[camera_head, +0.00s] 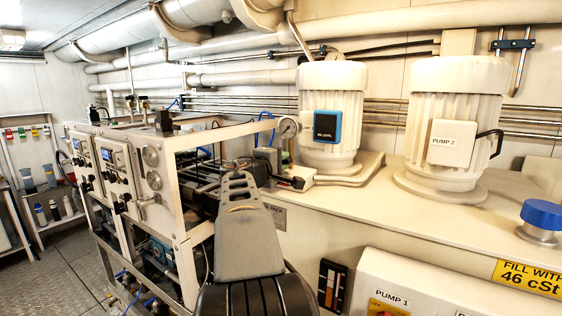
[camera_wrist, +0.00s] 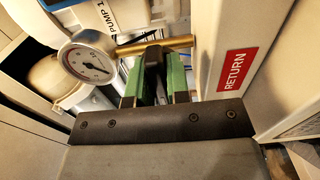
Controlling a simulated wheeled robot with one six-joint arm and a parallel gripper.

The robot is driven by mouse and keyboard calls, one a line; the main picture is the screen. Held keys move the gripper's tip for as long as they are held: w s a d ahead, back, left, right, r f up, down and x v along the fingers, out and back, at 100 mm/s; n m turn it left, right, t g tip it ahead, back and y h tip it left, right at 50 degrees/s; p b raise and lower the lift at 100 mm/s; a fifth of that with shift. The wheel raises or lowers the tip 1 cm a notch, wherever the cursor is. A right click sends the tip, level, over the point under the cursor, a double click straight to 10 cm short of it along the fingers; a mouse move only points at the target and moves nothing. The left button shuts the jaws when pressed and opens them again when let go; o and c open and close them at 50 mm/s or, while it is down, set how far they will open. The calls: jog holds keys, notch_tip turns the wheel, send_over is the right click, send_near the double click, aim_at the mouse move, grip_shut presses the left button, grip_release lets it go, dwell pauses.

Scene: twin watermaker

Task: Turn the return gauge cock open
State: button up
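The return gauge (camera_wrist: 87,62), a round white dial, sits at the upper left in the wrist view; it also shows in the head view (camera_head: 289,127). A brass pipe (camera_wrist: 180,44) runs right from it. A dark upright piece (camera_wrist: 152,62), apparently the cock's lever, stands in front of the pipe. My gripper (camera_wrist: 155,80) has its green-faced fingers apart, one on either side of this dark piece. Whether they touch it is not clear. In the head view my arm hides most of the gripper and the cock. A red RETURN label (camera_wrist: 235,70) is at the right.
The pump 1 motor (camera_head: 331,112) stands behind the gauge, with the pump 2 motor (camera_head: 452,125) to its right. A metal-framed panel unit (camera_head: 150,180) is close on the left. A blue cap (camera_head: 541,214) stands on the tank top, which has bare room in front of the motors.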

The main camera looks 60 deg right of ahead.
grip_shut()
jog(key=shift+f+b, duration=0.15)
jog(key=shift+b, duration=0.35)
jog(key=m+b, duration=0.1)
jog(key=b, duration=0.1)
jog(key=m+b, duration=0.1)
jog(key=shift+f+b, duration=0.25)
jog(key=shift+b, duration=0.1)
jog(key=m+b, duration=0.5)
jog(key=b, duration=0.2)
jog(key=shift+m, duration=0.3)
jog(key=m+b, duration=0.5)
jog(key=shift+r, duration=0.15)
jog(key=m+b, duration=0.2)
jog(key=m, duration=0.3)
jog(key=shift+r, duration=0.2)
jog(key=shift+m, duration=0.3)
